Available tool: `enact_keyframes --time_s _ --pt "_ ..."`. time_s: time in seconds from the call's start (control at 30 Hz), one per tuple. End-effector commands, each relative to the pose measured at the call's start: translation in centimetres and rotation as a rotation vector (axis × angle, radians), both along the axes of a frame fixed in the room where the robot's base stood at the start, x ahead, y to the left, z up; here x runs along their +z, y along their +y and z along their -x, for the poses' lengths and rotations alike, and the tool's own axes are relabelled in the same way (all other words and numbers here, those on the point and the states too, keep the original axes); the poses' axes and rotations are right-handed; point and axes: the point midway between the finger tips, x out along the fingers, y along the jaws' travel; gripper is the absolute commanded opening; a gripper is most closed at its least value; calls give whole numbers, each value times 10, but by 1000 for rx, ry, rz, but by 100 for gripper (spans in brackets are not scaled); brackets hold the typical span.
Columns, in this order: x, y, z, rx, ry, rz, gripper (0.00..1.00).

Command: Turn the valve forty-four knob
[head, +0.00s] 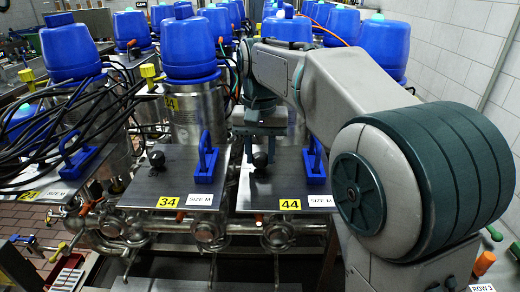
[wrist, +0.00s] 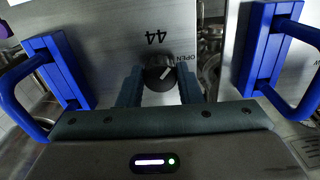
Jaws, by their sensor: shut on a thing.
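The valve 44 knob (head: 261,160) is a small dark round knob on a metal plate (head: 245,190) with a yellow 44 label (head: 290,204). In the wrist view the knob (wrist: 160,72) sits between my two fingers, below an upside-down 44 marking (wrist: 156,38). A pale line on the knob's face runs diagonally. My gripper (wrist: 159,82) is shut on the knob, one finger on each side. In the head view my gripper (head: 260,140) reaches the knob from above, and the fingertips are hard to make out.
A blue handle (head: 314,160) stands right of the knob on the same plate. Valve 34's plate (head: 165,190), with its own knob (head: 157,159) and blue handle (head: 206,158), lies to the left. Blue-capped cylinders (head: 188,50) stand behind, and black cables (head: 75,130) hang at the left.

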Motion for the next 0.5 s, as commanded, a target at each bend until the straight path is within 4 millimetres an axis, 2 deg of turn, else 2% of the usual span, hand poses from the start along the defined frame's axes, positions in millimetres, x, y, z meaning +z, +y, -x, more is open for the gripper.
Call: enact_keyframes --time_s 0.5 --pt "3 -1 0 445 -1 -1 9"
